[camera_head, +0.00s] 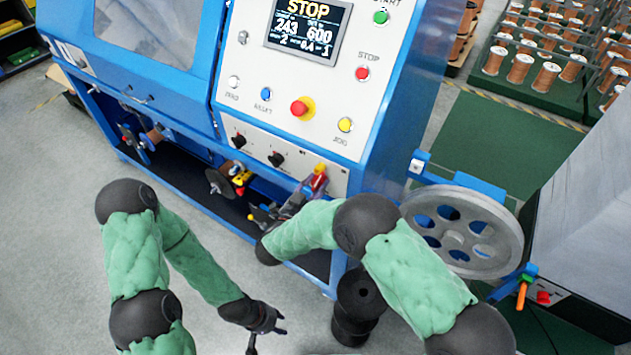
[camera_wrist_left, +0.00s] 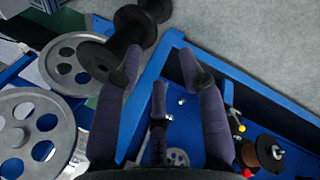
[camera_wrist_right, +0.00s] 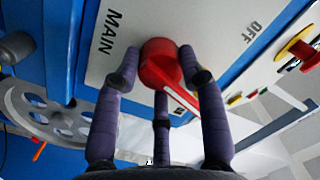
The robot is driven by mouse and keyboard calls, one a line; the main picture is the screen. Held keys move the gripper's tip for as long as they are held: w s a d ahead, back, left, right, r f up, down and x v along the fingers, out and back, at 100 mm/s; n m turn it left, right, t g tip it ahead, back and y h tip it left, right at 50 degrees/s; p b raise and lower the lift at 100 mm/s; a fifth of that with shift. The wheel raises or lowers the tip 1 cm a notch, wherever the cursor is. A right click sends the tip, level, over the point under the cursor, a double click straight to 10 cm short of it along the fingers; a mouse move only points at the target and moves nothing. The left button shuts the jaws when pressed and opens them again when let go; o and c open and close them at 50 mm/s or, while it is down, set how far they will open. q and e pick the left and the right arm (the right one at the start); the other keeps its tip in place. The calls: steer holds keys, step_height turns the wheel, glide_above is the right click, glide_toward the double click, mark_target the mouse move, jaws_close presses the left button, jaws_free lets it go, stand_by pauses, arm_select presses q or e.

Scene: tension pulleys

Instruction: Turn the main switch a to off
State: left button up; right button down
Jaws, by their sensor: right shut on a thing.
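The main switch a is a red rotary knob (camera_wrist_right: 160,62) on a pale panel in the right wrist view, between the words MAIN and OFF. Its handle points down and right, away from the OFF label. In the head view the red switch (camera_head: 319,181) shows at the lower right of the machine front, partly hidden by the gripper. My right gripper (camera_wrist_right: 163,78) is shut on the knob, with fingers on both sides. My left gripper (camera_head: 276,322) is low in front of the machine. In the left wrist view its fingers (camera_wrist_left: 160,72) are spread and empty.
The blue machine's panel (camera_head: 330,95) has several buttons, a red emergency knob (camera_head: 299,107) and a screen reading STOP. A large grey pulley wheel (camera_head: 465,232) stands right of my right arm. Racks of copper spools (camera_head: 520,68) are at the back right. Open floor (camera_head: 60,220) lies left.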

steer(key=shift+w+r+n+p, duration=0.1)
steer(key=shift+r+n+p, duration=0.2)
steer(key=shift+n+p, duration=0.5)
